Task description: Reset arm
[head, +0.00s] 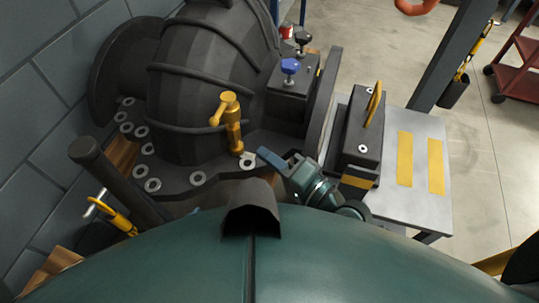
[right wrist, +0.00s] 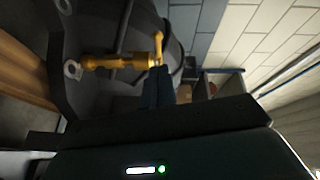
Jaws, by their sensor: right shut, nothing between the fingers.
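My right gripper (head: 262,156) is beside the dark casing (head: 200,85), near its lower right flange. Its fingers are shut with nothing between them. In the right wrist view the closed dark fingers (right wrist: 158,85) point at the yellow T-handled piece (right wrist: 110,62), which looks very near the tips; I cannot tell if they touch. In the head view this yellow piece (head: 235,135) stands upright on the flange, just left of the fingertips. A pale ring (head: 247,161) lies near the fingertips. My left gripper is not in view.
Several metal rings (head: 153,185) lie along the flange. A dark box with a blue knob (head: 290,67) is behind my gripper. A grey table (head: 412,205) with a dark yellow-handled block (head: 363,140) stands right. A dark post (head: 115,180) rises left. Open floor (head: 480,140) lies far right.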

